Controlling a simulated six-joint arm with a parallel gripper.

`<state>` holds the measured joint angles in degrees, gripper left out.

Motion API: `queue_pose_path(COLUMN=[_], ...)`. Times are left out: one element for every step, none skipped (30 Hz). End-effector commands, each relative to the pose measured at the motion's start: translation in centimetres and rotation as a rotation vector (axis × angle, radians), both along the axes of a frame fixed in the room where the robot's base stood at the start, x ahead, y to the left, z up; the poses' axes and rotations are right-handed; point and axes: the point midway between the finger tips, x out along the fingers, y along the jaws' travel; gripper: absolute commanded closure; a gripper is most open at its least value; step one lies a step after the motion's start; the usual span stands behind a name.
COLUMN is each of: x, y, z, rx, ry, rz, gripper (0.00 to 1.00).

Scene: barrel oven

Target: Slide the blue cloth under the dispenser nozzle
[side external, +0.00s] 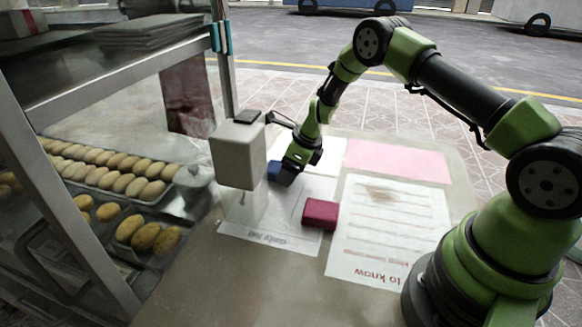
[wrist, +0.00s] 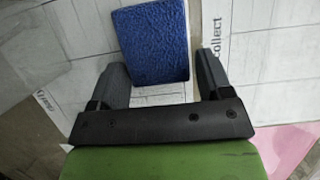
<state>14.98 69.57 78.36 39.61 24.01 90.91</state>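The blue cloth (wrist: 152,38) is a folded, textured pad lying on the papers. In the wrist view it lies ahead of and partly between the two dark fingers of my gripper (wrist: 163,62), which are spread apart. A gap shows on its right side; the left finger is close to its edge, and I cannot tell if they touch. In the side view my gripper (side external: 286,178) is low by the table, and only part of the blue cloth (side external: 273,171) shows. The beige box-shaped dispenser (side external: 238,158) stands just left of it.
A dark red cloth (side external: 320,213) lies on the papers in front of my gripper. A printed sheet (side external: 385,240) and a pink sheet (side external: 398,160) lie to the right. A glass case with trays of yellow-brown pastries (side external: 120,178) and a metal post (side external: 222,70) stand on the left.

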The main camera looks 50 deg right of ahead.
Motion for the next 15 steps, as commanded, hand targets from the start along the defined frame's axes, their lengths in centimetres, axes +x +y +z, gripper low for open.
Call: queue_pose_path(x=[0.0,0.0,0.0,0.0,0.0,0.0,0.0,0.0,0.0,0.0,0.0,-0.1,-0.1,-0.2,-0.4], y=[0.0,0.0,0.0,0.0,0.0,0.0,0.0,0.0,0.0,0.0,0.0,-0.1,-0.1,-0.2,-0.3], z=[0.0,0.0,0.0,0.0,0.0,0.0,0.0,0.0,0.0,0.0,0.1,0.3,0.6,0.9,1.4], rx=[0.0,0.0,0.0,0.0,0.0,0.0,0.0,0.0,0.0,0.0,0.0,0.0,0.0,0.0,-0.001], ry=[0.0,0.0,0.0,0.0,0.0,0.0,0.0,0.0,0.0,0.0,0.0,-0.001,-0.001,-0.001,-0.002], rz=[0.0,0.0,0.0,0.0,0.0,0.0,0.0,0.0,0.0,0.0,0.0,0.0,-0.001,-0.001,-0.002], gripper=[0.16,0.09,0.09,0.09,0.09,0.09,0.09,0.09,0.09,0.09,0.09,0.09,0.09,0.09,0.09])
